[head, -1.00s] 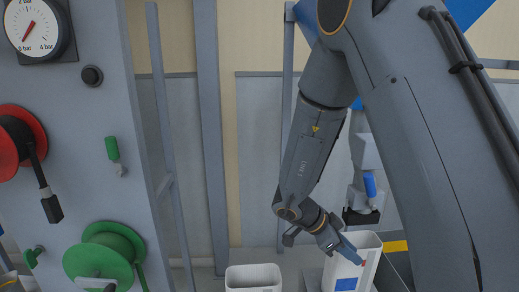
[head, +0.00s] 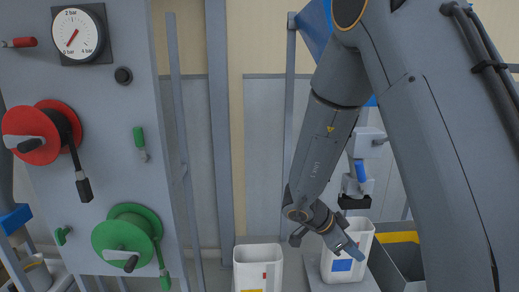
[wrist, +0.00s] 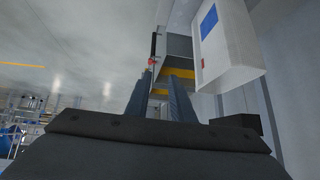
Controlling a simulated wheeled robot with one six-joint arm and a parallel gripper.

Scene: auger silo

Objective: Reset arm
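My arm (head: 325,150) reaches down from the upper right in the head view. My gripper (head: 352,248) is at its end, low and in front of a white bin with a blue label (head: 330,268). In the head view the fingers overlap the bin, and I cannot tell whether they touch it. In the wrist view my gripper (wrist: 158,82) shows two dark fingers with a gap between them and nothing held. The blue-labelled bin (wrist: 230,50) appears up and to the right of the fingers there.
A second white bin (head: 257,253) stands left of the gripper. A grey crate with a yellow band (head: 398,238) is at right. A grey panel (head: 110,180) at left carries a gauge (head: 78,36), a red reel (head: 38,133) and a green reel (head: 124,238). Grey posts (head: 218,130) stand behind.

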